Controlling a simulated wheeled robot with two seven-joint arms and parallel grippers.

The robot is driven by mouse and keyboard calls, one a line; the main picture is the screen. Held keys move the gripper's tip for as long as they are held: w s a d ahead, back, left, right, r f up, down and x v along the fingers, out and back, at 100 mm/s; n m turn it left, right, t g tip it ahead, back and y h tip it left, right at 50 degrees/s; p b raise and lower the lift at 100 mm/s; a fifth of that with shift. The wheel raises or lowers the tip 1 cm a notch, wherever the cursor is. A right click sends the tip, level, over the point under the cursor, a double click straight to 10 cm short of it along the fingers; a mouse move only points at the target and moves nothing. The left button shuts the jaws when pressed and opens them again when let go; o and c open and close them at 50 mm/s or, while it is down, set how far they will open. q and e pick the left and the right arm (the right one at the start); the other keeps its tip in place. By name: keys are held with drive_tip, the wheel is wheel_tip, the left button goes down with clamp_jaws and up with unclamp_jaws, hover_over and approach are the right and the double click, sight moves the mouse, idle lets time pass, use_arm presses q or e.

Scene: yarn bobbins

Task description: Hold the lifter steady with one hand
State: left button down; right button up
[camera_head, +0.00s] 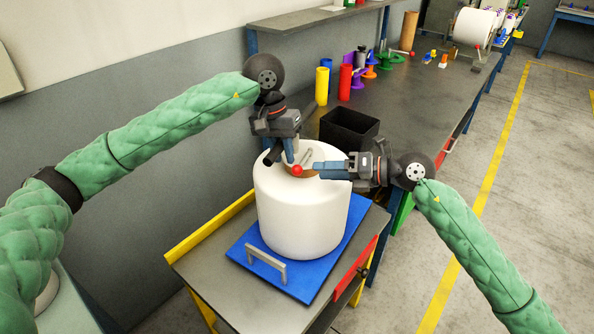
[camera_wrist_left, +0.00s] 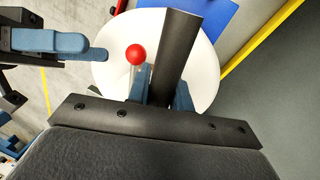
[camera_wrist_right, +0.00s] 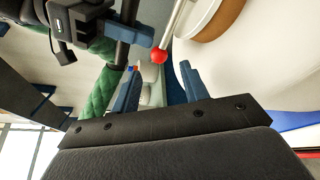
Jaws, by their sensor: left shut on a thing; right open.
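A large white yarn bobbin (camera_head: 305,215) stands upright on a blue board. At its top is the lifter, with a dark bar (camera_wrist_left: 175,55), a metal rod (camera_wrist_right: 178,18) and a red ball knob (camera_head: 297,169). My left gripper (camera_head: 290,152) points down over the bobbin's top and is shut on the lifter's dark bar. My right gripper (camera_head: 325,170) comes in level from the right, open, its fingers close to the red knob. The knob also shows in the left wrist view (camera_wrist_left: 136,54) and, beyond the fingers, in the right wrist view (camera_wrist_right: 159,56). The lifter's lower end is hidden.
The blue board (camera_head: 248,240) with a grey handle (camera_head: 266,262) lies on a cart (camera_head: 195,264) with yellow and red edges. Behind it, a black bin (camera_head: 348,131) and coloured cylinders stand at a long workbench (camera_head: 410,100). Open floor lies to the right.

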sight(297, 171)
drive_tip(key=x, duration=0.7)
drive_tip(key=shift+a+f, duration=0.1)
drive_tip(key=shift+a, duration=0.25)
drive_tip(key=shift+c, duration=0.3)
drive_tip(key=shift+w, duration=0.1)
clamp_jaws()
